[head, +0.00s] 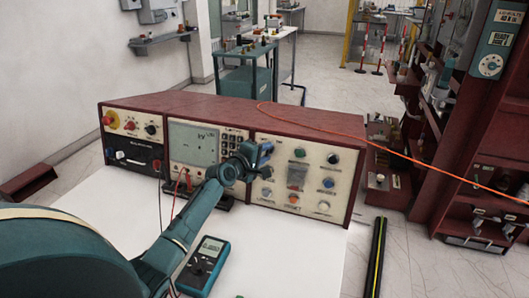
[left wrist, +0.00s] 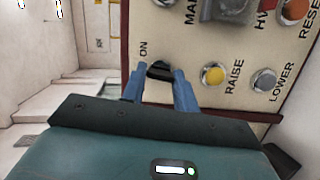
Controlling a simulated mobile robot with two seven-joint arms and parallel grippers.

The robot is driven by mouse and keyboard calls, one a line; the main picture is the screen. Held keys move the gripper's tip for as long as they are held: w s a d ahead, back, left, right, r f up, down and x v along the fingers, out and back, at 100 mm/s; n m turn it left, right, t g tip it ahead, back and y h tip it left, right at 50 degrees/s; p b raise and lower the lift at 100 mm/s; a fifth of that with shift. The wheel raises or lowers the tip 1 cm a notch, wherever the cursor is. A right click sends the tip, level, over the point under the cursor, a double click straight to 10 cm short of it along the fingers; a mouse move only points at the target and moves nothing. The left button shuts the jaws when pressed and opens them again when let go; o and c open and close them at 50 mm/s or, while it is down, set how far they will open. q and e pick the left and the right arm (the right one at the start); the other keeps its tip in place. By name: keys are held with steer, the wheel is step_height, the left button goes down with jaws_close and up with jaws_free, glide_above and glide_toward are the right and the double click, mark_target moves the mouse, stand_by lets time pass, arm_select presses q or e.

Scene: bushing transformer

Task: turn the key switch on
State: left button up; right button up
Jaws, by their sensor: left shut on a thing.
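The key switch (left wrist: 159,69) shows in the left wrist view as a small dark knob on the cream control panel (left wrist: 210,45), beside the printed word ON. My left gripper (left wrist: 158,78) has its two blue fingers at either side of the knob and is shut on it. In the head view the left gripper (head: 265,155) reaches the left part of the right-hand panel section (head: 312,155), and the arm and fingers hide the switch there. How far the key is turned cannot be told. My right gripper is not in view.
Yellow (left wrist: 213,75) and grey (left wrist: 263,79) buttons, labelled RAISE and LOWER, sit close to the fingers. A multimeter (head: 203,264) lies on the white table (head: 290,265) under my arm. An orange cable (head: 390,150) runs over the console's top (head: 225,107) to the right.

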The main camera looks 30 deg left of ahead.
arm_select(q)
steer(key=shift+r+m+g+p, duration=0.1)
steer(key=shift+m+g+p, duration=0.6)
steer(key=shift+m, duration=1.1)
steer(key=shift+r+m+g+p, duration=0.1)
steer(key=shift+m+g+p, duration=0.2)
steer(key=shift+m+p, duration=1.15)
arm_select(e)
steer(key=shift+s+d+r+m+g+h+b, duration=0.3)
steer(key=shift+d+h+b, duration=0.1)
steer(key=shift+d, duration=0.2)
arm_select(q)
steer(key=shift+f+m, duration=0.1)
steer(key=shift+m, duration=0.35)
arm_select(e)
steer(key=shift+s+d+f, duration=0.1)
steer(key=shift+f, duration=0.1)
arm_select(q)
steer(key=o, duration=1)
steer(key=shift+c, duration=0.2)
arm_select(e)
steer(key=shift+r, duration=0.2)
